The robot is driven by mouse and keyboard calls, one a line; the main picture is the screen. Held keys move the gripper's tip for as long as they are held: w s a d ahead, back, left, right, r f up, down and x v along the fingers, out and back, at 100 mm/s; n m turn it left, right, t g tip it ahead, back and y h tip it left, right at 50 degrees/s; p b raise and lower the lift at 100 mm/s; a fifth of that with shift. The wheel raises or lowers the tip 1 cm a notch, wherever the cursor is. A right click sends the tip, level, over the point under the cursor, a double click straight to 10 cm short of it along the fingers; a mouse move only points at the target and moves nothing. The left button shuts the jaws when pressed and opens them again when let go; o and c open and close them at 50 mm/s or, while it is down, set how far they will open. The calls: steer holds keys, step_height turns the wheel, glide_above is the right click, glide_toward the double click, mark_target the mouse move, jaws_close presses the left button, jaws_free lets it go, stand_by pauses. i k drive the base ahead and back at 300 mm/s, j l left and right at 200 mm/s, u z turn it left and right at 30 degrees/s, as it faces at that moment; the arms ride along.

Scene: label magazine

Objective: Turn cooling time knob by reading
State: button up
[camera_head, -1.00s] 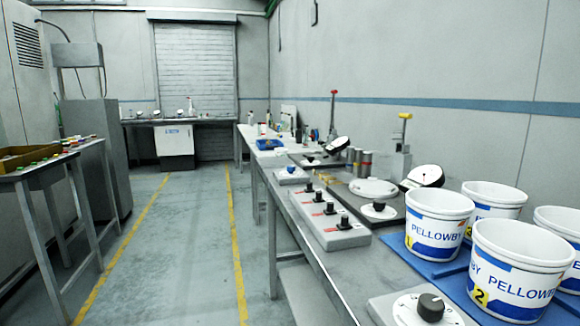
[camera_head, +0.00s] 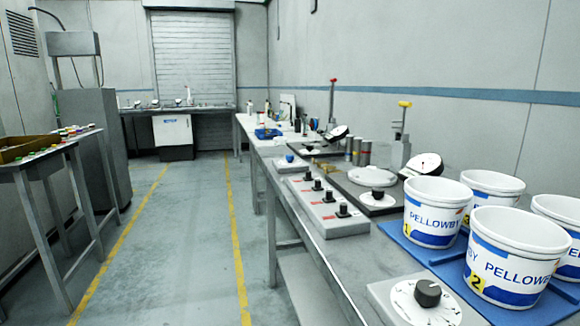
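A black knob (camera_head: 427,292) on a white round dial sits on a grey box (camera_head: 382,291) at the near front edge of the bench. A long grey box with several small black knobs (camera_head: 330,196) stands farther along the bench. A smaller black knob on a white dial (camera_head: 377,194) is beside it, in front of a tilted round gauge (camera_head: 424,164). A blue knob (camera_head: 290,158) on a small box is farther back. Which one is the cooling time knob cannot be read here. My gripper is not in view.
White PELLOWBY tubs (camera_head: 515,258) stand on a blue mat (camera_head: 450,270) at the right of the bench. A side table (camera_head: 42,168) with a tray is on the left. The floor aisle between the yellow lines (camera_head: 190,230) is clear.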

mark_target(289, 158)
steer(key=i+j, duration=0.3)
steer(key=i, duration=0.3)
steer(key=i+j+z, duration=0.1)
steer(key=i+j, duration=0.2)
steer(key=i, duration=0.25)
steer(key=i+j, duration=0.35)
steer(key=i, duration=0.25)
steer(key=i+j, duration=0.35)
steer(key=i, duration=0.2)
steer(key=l+z, duration=0.05)
